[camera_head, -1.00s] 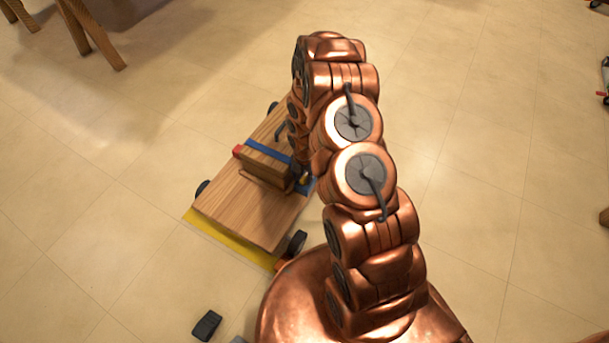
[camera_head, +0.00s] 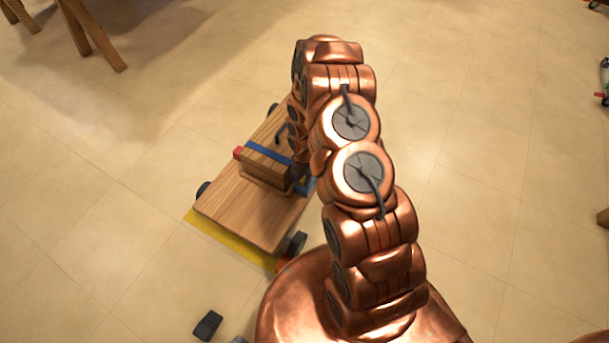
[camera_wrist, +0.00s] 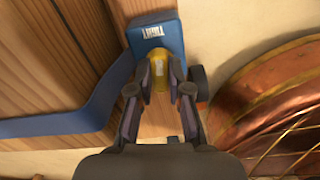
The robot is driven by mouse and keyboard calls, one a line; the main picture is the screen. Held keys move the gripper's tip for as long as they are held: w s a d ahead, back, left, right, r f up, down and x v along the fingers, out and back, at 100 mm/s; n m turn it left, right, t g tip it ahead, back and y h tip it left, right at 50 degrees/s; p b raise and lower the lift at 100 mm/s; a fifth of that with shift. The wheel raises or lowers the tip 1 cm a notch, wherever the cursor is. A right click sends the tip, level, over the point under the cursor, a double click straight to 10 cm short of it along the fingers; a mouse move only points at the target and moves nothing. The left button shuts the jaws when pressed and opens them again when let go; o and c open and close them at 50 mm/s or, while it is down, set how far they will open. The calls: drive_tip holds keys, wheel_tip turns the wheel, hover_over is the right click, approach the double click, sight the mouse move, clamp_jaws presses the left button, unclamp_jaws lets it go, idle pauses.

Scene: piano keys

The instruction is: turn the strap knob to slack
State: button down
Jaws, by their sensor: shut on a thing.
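The strap knob (camera_wrist: 159,70) is yellow and shows in the wrist view between my fingertips. It sits beside a blue block (camera_wrist: 156,36) with white lettering that seems to read TIGHT, upside down. My gripper (camera_wrist: 159,88) is shut on the knob, one finger on each side. The blue strap (camera_wrist: 60,122) runs from the block along the wood to the left. In the head view the strap (camera_head: 268,150) crosses a wooden box (camera_head: 265,168) on a wheeled wooden cart (camera_head: 235,212). There my arm hides the knob and my fingertips.
The cart stands on a yellow mat (camera_head: 225,243) on the tiled floor, with dark wheels at its corners. A small dark object (camera_head: 207,325) lies on the floor in front. Wooden legs (camera_head: 95,40) stand at the upper left. The floor at left is clear.

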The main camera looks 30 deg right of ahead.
drive_tip(key=m+p, duration=0.2)
drive_tip(key=m, duration=0.2)
drive_tip(key=shift+r+m, duration=0.1)
drive_tip(key=shift+m, duration=0.2)
drive_tip(key=m+p, duration=0.2)
drive_tip(key=m, duration=0.2)
drive_tip(key=shift+w, duration=0.1)
drive_tip(key=m+p, duration=0.2)
drive_tip(key=m, duration=0.3)
drive_tip(key=m+p, duration=0.2)
drive_tip(key=m, duration=0.1)
drive_tip(key=shift+m, duration=0.3)
drive_tip(key=m+p, duration=0.3)
drive_tip(key=shift+r+m, duration=0.1)
drive_tip(key=shift+m, duration=0.2)
drive_tip(key=m+p, duration=0.3)
drive_tip(key=m, duration=0.1)
drive_tip(key=shift+m, duration=0.3)
drive_tip(key=m+p, duration=0.1)
drive_tip(key=m, duration=0.3)
drive_tip(key=shift+m+p, duration=0.3)
drive_tip(key=shift+p, duration=0.05)
drive_tip(key=shift+w+m+p, duration=0.1)
drive_tip(key=shift+m+p, duration=0.4)
drive_tip(key=shift+m, duration=1.4)
